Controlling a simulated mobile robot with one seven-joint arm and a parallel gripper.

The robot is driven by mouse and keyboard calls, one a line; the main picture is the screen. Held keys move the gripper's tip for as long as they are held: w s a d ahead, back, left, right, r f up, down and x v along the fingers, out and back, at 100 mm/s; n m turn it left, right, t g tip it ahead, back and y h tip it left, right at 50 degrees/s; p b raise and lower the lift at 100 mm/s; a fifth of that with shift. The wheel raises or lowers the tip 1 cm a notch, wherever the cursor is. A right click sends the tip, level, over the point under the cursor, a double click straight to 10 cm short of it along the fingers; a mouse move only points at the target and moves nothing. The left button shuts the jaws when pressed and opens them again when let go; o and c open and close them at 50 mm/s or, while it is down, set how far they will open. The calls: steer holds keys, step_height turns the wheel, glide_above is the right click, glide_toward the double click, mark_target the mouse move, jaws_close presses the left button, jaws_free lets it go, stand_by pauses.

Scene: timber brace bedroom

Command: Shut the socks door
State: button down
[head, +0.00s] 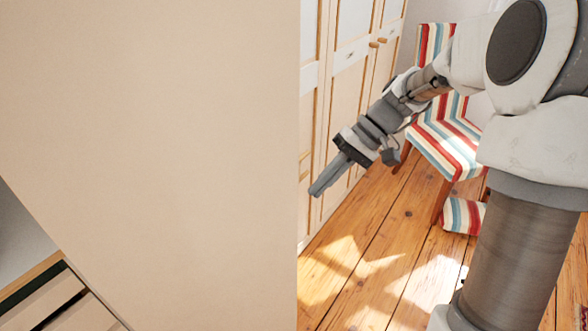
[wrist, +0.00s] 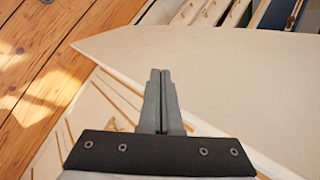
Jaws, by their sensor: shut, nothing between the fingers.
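A large plain pale panel (head: 150,130), which looks like the socks door standing open, fills the left half of the head view. Its right edge is upright. I see no label on it. In the wrist view a broad pale panel (wrist: 230,65) lies behind and to the right of my fingers, and looks like the same door. My gripper (head: 316,191) is shut and empty, just right of the panel's edge in the head view. Its closed fingertips (wrist: 160,72) overlap the panel in the wrist view. I cannot tell whether they touch it.
White and wood cabinet fronts (head: 350,57) with small wooden knobs stand behind my gripper. A striped chair (head: 445,140) stands further right. Open compartments with contents (wrist: 270,12) show at the wrist view's top right. The sunlit plank floor (head: 375,265) is clear in front of the cabinets.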

steer(key=w+d+f+t+y+b, duration=0.1)
steer(key=w+d+f+y+b, duration=0.1)
steer(key=w+f+y+b, duration=0.45)
steer(key=w+d+f+y+b, duration=0.1)
steer(key=w+d+f+y, duration=0.3)
steer(key=f, duration=0.6)
steer(key=s+a, duration=0.3)
steer(key=a, duration=0.6)
steer(key=shift+s+a+m+b, duration=0.2)
steer(key=shift+a+m+b, duration=0.1)
steer(key=shift+a+b, duration=0.1)
steer(key=shift+s+d+h, duration=0.1)
steer(key=shift+h, duration=0.15)
